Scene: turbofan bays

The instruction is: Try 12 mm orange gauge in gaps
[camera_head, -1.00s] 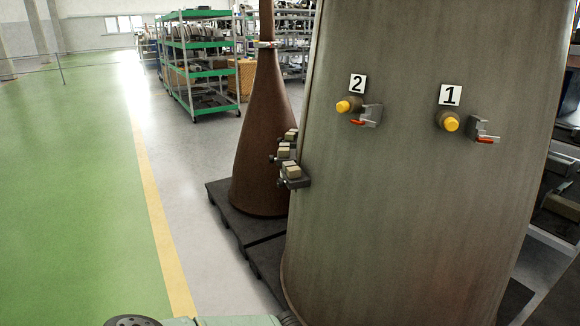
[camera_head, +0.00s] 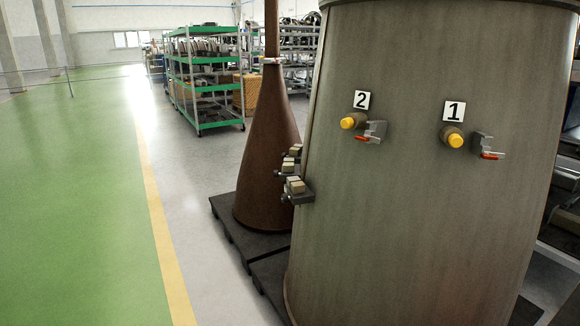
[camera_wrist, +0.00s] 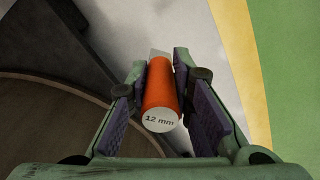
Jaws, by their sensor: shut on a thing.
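My gripper (camera_wrist: 161,92) is shut on the orange gauge (camera_wrist: 160,88) in the wrist view. The gauge is a cylinder with a white end face marked "12 mm", held between the purple pads. A light grey piece shows beyond its far end. My gripper is not in the head view. In the head view, several pairs of tan blocks (camera_head: 296,186) sit on small dark brackets at the left side of the large grey casing (camera_head: 420,230). The slits between the blocks are too small to judge in width.
The casing carries labels 2 (camera_head: 362,100) and 1 (camera_head: 454,111), each beside a yellow-ended knob and a red-handled valve. A brown cone (camera_head: 266,150) stands on a dark pallet (camera_head: 235,240). Green-edged shelves (camera_head: 205,85) stand behind. The floor at left is open.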

